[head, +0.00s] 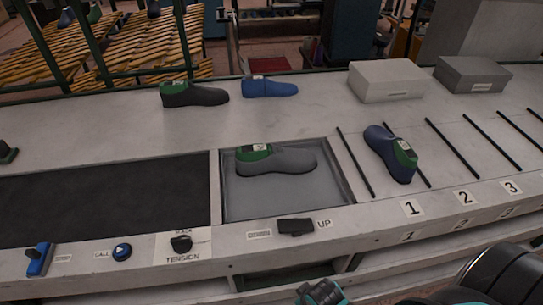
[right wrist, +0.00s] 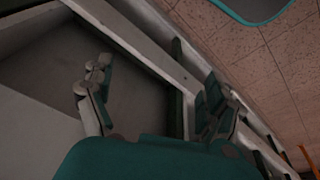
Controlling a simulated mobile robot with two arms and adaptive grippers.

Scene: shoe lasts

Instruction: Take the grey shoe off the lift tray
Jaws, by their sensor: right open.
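The grey shoe (head: 288,161), with a green heel part and a white label, lies on the lift tray (head: 245,205), toe to the right. The tray sits in a square opening in the bench. My right gripper (head: 321,293) shows only partly at the bottom edge of the head view, in front of the bench and well short of the shoe. In the right wrist view my right gripper (right wrist: 155,82) is open, with nothing between its fingers. The shoe is not seen in that view. My left gripper is not in view.
A dark shoe (head: 196,94) and a blue shoe (head: 270,87) lie behind the tray. A blue and green shoe (head: 391,152) lies by slot 1, right of the tray. Two boxes (head: 387,80) (head: 473,74) stand at the back right. A black UP switch (head: 296,227) is on the front edge.

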